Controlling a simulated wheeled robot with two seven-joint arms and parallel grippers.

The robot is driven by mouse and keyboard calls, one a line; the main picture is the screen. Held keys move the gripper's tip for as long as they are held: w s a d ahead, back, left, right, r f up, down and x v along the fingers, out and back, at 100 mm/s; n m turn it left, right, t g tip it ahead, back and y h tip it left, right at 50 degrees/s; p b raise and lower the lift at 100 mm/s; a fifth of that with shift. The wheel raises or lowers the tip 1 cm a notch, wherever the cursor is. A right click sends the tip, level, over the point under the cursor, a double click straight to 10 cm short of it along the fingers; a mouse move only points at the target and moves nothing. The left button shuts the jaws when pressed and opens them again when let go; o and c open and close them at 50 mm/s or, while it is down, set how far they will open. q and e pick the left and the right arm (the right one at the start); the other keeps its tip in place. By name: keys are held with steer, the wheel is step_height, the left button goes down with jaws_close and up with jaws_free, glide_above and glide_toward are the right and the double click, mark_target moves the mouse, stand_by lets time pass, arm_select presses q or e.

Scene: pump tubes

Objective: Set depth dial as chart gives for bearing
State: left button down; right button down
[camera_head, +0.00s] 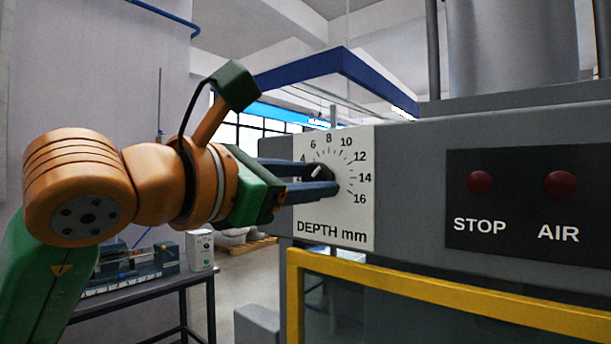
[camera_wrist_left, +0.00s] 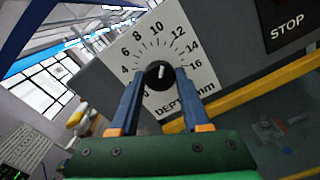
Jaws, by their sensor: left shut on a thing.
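The depth dial is a white plate (camera_head: 350,222) marked "DEPTH mm" with a number scale up to 16. Its round black knob (camera_wrist_left: 153,80) has a short white mark. In the left wrist view the mark points up, roughly between 10 and 12; the exact reading is hard to tell. My left gripper (camera_head: 329,177) reaches in from the left and is shut on the knob, with one blue-grey finger on each side. In the head view the fingers hide part of the scale's low end. My right gripper is not in view. No readable chart shows.
A black panel (camera_head: 520,240) with red STOP (camera_head: 479,183) and AIR (camera_head: 559,184) buttons is right of the dial. A yellow guard frame (camera_head: 440,291) runs below. A dark bench (camera_head: 150,279) holding equipment and a pale box (camera_head: 200,251) stands at the left.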

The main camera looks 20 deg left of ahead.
arm_select(q)
steer(key=m+p, duration=0.1)
steer(key=m, duration=0.3)
steer(key=shift+r, duration=0.1)
steer(key=m, duration=0.4)
steer(key=shift+m+p, duration=0.3)
steer(key=shift+p, duration=0.05)
steer(key=shift+m, duration=0.3)
steer(key=shift+c, duration=2.3)
jaws_free()
steer(key=shift+o, duration=0.4)
steer(key=shift+w, duration=0.1)
steer(key=b+v, duration=0.2)
steer(key=v, duration=0.5)
steer(key=shift+b, duration=0.4)
